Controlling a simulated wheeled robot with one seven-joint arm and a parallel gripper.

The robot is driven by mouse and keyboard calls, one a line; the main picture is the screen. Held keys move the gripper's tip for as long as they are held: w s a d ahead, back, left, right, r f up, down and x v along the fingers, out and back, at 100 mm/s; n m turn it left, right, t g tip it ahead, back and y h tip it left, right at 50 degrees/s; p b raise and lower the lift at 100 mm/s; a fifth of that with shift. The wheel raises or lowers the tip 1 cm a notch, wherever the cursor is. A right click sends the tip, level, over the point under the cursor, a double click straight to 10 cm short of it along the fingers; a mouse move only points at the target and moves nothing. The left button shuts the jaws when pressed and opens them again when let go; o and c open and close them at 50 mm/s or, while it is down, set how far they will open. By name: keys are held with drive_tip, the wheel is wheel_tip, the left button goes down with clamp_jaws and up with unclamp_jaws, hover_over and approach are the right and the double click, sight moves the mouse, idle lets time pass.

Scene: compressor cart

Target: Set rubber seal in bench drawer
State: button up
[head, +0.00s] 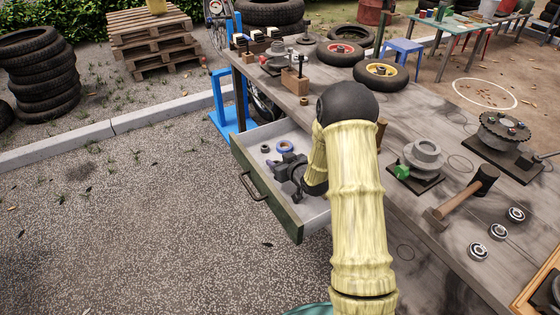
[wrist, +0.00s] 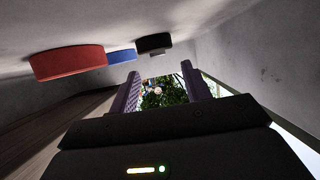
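The bench drawer (head: 263,208) is pulled out from the workbench. My gripper (head: 276,160) is low inside it, with its fingers toward the drawer's far side. The wrist view shows its two fingers (wrist: 159,72) apart with nothing between them. In that view a red round piece (wrist: 67,63), a blue ring (wrist: 121,56) and a dark piece (wrist: 154,43) rest on the drawer floor beside the fingers. The head view shows the blue ring (head: 285,147) and dark piece (head: 265,148); my arm hides the red one. I cannot tell for certain which is the rubber seal.
The drawer's front wall and handle (head: 254,187) and its side walls stand close around my gripper. On the workbench (head: 445,248) lie a mallet (head: 465,200), several bearings (head: 498,231) and wheels (head: 381,74). A blue stand (head: 225,105) is beyond the drawer.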

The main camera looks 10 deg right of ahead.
drive_tip(key=shift+s+f, duration=0.2)
drive_tip(key=shift+f, duration=0.3)
drive_tip(key=shift+w+a+r+p, duration=0.1)
drive_tip(key=shift+r+p, duration=0.3)
drive_tip(key=shift+p, duration=0.05)
drive_tip(key=shift+r, duration=0.2)
drive_tip(key=p+v, duration=0.1)
drive_tip(key=v, duration=0.6)
drive_tip(key=shift+r, duration=0.2)
drive_tip(key=shift+r, duration=0.1)
